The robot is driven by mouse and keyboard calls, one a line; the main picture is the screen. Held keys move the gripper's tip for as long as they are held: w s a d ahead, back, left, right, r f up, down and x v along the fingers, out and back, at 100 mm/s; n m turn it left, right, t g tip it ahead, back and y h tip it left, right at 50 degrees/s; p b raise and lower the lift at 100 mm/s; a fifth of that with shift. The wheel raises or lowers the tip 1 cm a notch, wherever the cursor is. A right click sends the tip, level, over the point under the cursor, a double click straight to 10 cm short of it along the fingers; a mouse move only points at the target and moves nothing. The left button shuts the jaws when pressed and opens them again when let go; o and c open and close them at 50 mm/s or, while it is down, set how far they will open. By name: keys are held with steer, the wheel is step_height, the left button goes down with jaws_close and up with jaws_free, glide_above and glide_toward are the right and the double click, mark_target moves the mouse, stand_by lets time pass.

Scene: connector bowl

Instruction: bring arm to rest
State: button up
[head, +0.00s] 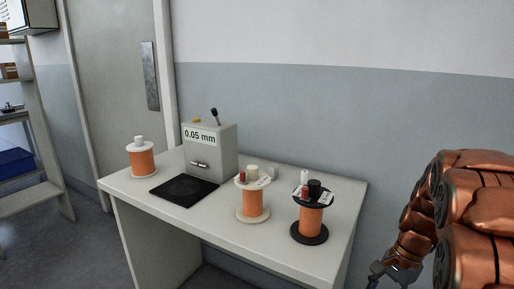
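My arm, copper-coloured, fills the right side of the head view. Its end points down, with my gripper (384,276) at the bottom edge, right of the table and apart from it. Only the upper part of the gripper shows. The fingertips are cut off or too small to read, so I cannot tell if it is open or shut, or whether it holds anything.
A white table (270,248) stands left of my arm. On it are a grey box labelled 0.05 mm (222,150), a black mat (176,193), and orange spools (142,163), (252,203), (310,220) with small pieces on top. Shelves (30,195) stand far left.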

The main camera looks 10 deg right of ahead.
steer(key=s+a+r+n+h+p, duration=0.1)
steer(key=s+a+r+n+p, duration=0.3)
steer(key=r, duration=0.5)
steer(key=s+a+r+n+h+p, duration=0.1)
steer(key=s+a+r+n+p, duration=0.4)
steer(key=s+a+r+p, duration=0.2)
steer(key=s+a+r+n+g+h+p, duration=0.1)
steer(key=s+a+r+n+p, duration=0.4)
steer(key=s+r+p, duration=0.4)
step_height(320, 180, up, 3)
steer(key=a+p, duration=0.1)
steer(key=p, duration=0.2)
steer(key=shift+a+r, duration=0.15)
